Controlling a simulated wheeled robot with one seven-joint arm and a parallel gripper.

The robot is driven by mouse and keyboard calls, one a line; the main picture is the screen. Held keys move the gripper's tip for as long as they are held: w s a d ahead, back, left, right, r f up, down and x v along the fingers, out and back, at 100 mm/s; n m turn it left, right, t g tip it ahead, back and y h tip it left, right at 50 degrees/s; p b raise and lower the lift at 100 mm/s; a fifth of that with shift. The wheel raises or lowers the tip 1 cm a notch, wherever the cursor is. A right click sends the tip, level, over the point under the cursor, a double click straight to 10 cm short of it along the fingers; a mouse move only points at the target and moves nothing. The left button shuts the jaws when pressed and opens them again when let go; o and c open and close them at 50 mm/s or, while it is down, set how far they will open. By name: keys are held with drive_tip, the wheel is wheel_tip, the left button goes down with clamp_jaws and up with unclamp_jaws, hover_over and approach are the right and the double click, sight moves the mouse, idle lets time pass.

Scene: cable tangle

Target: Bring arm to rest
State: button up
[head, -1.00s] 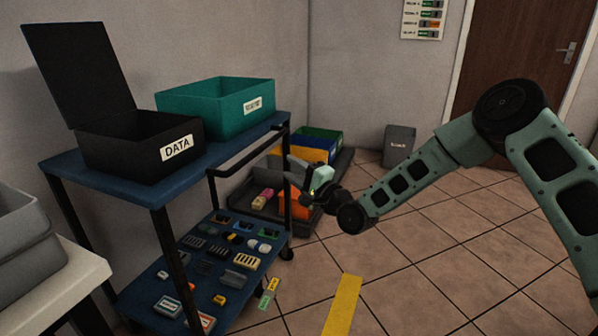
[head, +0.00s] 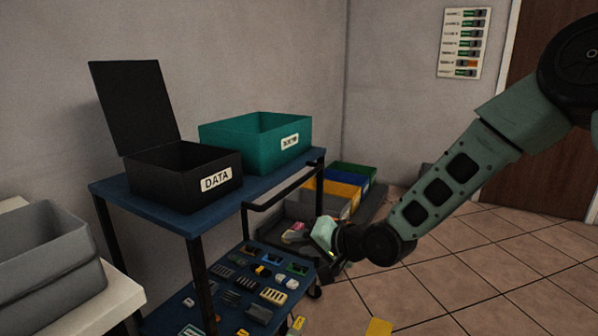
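My arm (head: 440,192) reaches in from the right side of the head view, bent, with its lower link sloping down to the left. My gripper (head: 332,250) is at the arm's end, low beside the right edge of the blue cart. It appears in front of the bins on the floor. Its fingers are small, dark and partly hidden by the wrist, so I cannot tell how far apart they are or whether they hold anything.
The blue cart (head: 205,212) bears an open black DATA box (head: 150,185) and a teal box (head: 240,146); several small connectors lie on its lower shelf. A grey bin (head: 60,255) stands on a white table at left. Coloured bins (head: 352,190) sit behind my gripper. Tiled floor (head: 510,262) is open at right.

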drive_tip(key=s+d+r+n+g+h, duration=0.2)
drive_tip(key=s+d+n+g+h, duration=0.15)
drive_tip(key=s, duration=0.75)
drive_tip(key=s+d+r+n+g+h+p, duration=0.1)
drive_tip(key=s+d+r+n+g+h, duration=0.3)
drive_tip(key=s, duration=0.8)
drive_tip(key=s+d+f+n+g+h, duration=0.1)
drive_tip(key=s+d+n+h, duration=0.3)
drive_tip(key=s, duration=0.7)
wheel_tip(320, 180, up, 24)
drive_tip(key=d+m+y+p, duration=0.1)
drive_tip(key=y+p, duration=0.1)
drive_tip(key=p, duration=2.2)
drive_tip(key=shift+r, duration=0.2)
